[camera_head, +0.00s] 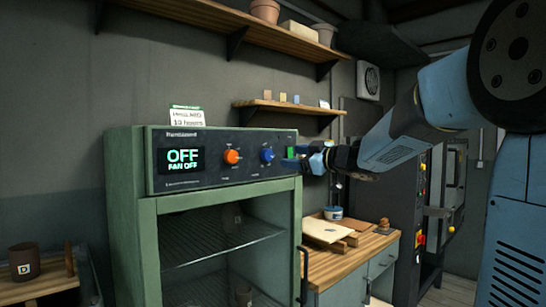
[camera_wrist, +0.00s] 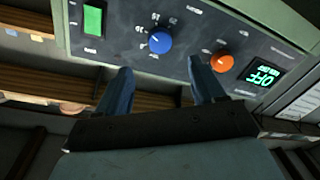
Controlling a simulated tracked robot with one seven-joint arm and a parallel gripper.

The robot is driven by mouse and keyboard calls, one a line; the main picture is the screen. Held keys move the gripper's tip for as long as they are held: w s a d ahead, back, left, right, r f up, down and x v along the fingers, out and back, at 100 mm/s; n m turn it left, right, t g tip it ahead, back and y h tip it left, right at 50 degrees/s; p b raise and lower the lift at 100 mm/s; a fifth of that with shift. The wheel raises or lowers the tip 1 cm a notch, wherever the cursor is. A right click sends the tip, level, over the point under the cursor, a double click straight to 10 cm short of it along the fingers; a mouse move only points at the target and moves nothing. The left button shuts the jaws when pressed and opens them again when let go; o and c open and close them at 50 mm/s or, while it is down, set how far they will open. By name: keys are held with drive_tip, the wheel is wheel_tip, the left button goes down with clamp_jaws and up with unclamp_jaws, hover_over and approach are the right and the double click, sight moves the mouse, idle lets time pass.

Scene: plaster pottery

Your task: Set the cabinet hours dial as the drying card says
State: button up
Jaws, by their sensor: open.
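The green drying cabinet (camera_head: 132,220) has a dark control panel (camera_head: 200,178) along its top front. Its display (camera_head: 182,160) reads OFF and FAN OFF. The panel has an orange dial (camera_head: 231,157) and a blue dial (camera_head: 267,156). In the wrist view the blue dial (camera_wrist: 159,42) has numbered marks around it; the orange dial (camera_wrist: 221,62) is to its right. A white card (camera_head: 187,116) stands on the cabinet; its lower line seems to start with 10, the rest is too small. My gripper (camera_wrist: 160,72) is open and empty, facing the panel near the blue dial, apart from it.
A green switch (camera_wrist: 93,20) is beside the blue dial. A wooden-topped bench (camera_head: 340,262) with boards and a tin stands to the right. Shelves (camera_head: 285,106) hang above. The open cabinet has wire racks (camera_head: 215,245). A brown pot (camera_head: 24,262) stands at left.

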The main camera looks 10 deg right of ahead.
sight(270, 155)
drive_tip(key=x, duration=0.9)
drive_tip(key=shift+w+a, duration=0.1)
drive_tip(key=shift+w, duration=0.05)
